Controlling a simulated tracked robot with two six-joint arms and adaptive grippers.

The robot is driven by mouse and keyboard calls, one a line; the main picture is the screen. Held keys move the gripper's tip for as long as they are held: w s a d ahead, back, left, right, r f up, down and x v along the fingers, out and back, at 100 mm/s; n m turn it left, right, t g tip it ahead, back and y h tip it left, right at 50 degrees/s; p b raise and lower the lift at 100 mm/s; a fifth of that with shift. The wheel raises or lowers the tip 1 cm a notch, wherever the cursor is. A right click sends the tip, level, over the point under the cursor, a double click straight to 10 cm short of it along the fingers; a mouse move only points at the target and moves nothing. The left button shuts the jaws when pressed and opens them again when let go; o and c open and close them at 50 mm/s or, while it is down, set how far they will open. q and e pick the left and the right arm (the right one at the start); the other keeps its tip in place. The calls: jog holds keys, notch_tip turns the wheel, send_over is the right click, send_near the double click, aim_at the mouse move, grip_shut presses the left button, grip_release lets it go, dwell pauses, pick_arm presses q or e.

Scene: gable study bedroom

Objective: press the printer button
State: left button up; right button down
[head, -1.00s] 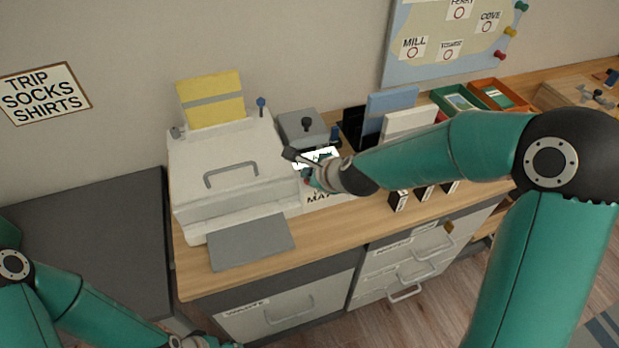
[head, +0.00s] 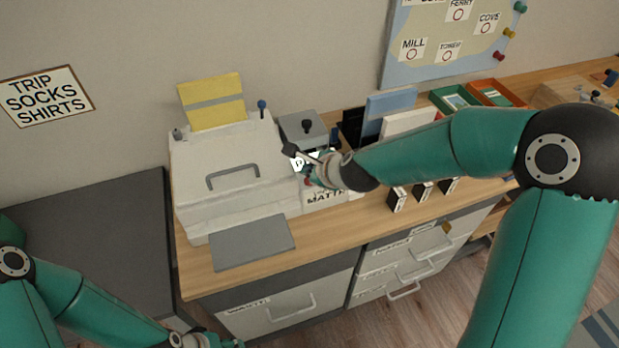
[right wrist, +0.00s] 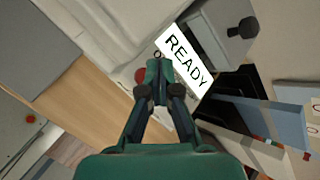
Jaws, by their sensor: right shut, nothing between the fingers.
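The white printer (head: 230,165) stands on the wooden desk with yellow paper at its back and a grey tray in front. A red button (right wrist: 141,75) shows in the right wrist view, just left of my right gripper's fingertips (right wrist: 157,70). Beside it is a white panel reading READY (right wrist: 185,60). In the head view my right gripper (head: 308,166) is shut and empty in front of the panel, hiding most of it. Whether it touches anything there I cannot tell. My left gripper (head: 210,341) is partly cut off at the bottom edge.
A grey box with a black knob (head: 304,128) stands behind my right gripper. A box labelled MATTE (head: 325,198) is below it. Upright folders (head: 390,108), green and orange trays (head: 492,93) and small black-and-white boxes (head: 397,200) are to the right. The dark surface (head: 90,235) at left is clear.

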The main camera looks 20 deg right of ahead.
jog(key=shift+r+p, duration=2.05)
jog(key=shift+r, duration=0.35)
jog(key=shift+f, duration=0.1)
jog(key=shift+s, duration=0.1)
